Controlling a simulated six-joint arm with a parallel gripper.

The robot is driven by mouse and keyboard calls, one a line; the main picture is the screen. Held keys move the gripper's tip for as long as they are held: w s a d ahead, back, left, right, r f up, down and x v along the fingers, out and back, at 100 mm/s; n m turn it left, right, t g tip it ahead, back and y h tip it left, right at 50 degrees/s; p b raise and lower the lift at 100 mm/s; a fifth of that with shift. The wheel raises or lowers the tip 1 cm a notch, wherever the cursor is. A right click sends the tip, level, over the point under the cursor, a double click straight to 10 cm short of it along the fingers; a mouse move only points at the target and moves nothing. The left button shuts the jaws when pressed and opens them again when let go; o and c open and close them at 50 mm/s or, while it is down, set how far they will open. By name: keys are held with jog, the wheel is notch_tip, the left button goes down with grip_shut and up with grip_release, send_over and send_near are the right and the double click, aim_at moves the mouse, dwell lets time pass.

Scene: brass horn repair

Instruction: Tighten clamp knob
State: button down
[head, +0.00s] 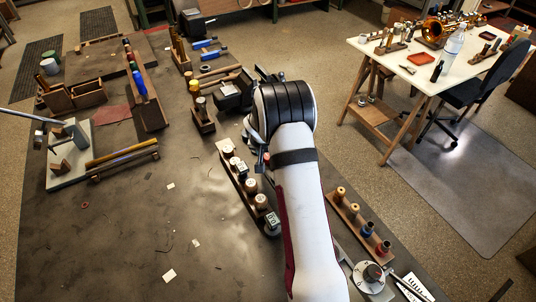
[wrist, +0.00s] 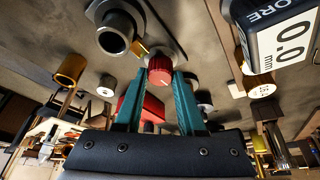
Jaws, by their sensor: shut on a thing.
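In the wrist view, a red ribbed clamp knob (wrist: 159,70) with a pale mark on its face sits between the tips of the two teal fingers of my gripper (wrist: 160,78). My gripper is shut on the knob. A grey metal holder (wrist: 116,33) with a round open bore stands just left of the knob, with a small brass piece between them. In the head view my arm covers the gripper, and I cannot make out its fingers there.
A rack of round gauges (head: 248,190) stands left of my arm; a rack of pegs (head: 358,222) stands right of it. A black gauge block (wrist: 282,38) is close at right in the wrist view. The bench (head: 130,235) is mostly clear at front left.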

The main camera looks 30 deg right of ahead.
jog(key=shift+a+m+g+h, duration=0.1)
jog(key=shift+m+g+h, duration=0.4)
jog(key=shift+m, duration=1.3)
jog(key=c, duration=0.5)
grip_release()
jog(key=v, duration=1.5)
jog(key=shift+r, duration=0.4)
jog(key=shift+w, duration=0.1)
